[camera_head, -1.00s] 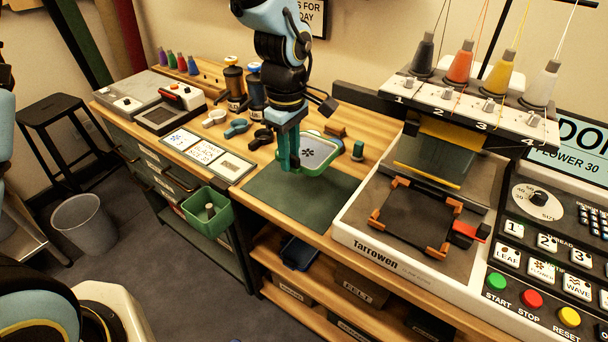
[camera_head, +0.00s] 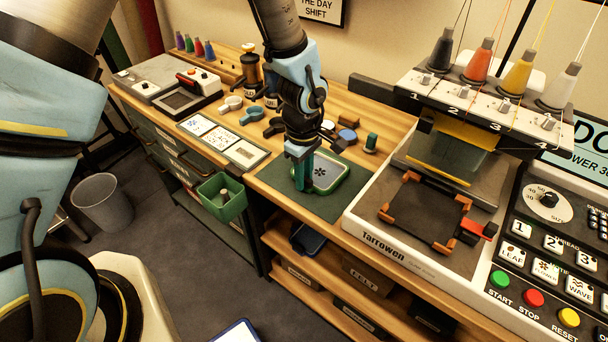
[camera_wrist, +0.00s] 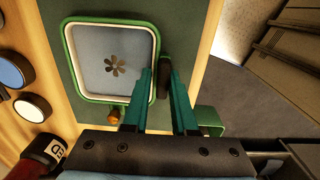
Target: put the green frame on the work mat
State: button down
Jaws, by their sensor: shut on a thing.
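The green frame (camera_head: 342,182) has rounded corners and holds pale cloth with a dark flower mark. It is over the back right part of the dark green work mat (camera_head: 273,181). I cannot tell whether it touches the mat. My gripper (camera_head: 302,187) points down at the frame's left side and is shut on it. In the wrist view the fingers (camera_wrist: 164,78) close on a dark tab at the edge of the frame (camera_wrist: 72,62), and a brass knob shows on its lower rim. The mat (camera_wrist: 190,35) shows around the frame there.
The embroidery machine (camera_head: 390,248) stands right of the mat. Behind the mat are a green spool (camera_head: 371,143) and small round items. A card tray (camera_head: 222,140) lies to the left, and a green bin (camera_head: 222,202) hangs on the bench front.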

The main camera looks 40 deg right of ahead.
jog(key=shift+f, duration=0.2)
jog(key=c, duration=0.7)
grip_release()
jog(key=shift+r, duration=0.1)
notch_tip(320, 180, up, 12)
jog(key=b, duration=0.3)
jog(key=shift+a+r, duration=0.1)
jog(key=shift+a, duration=0.05)
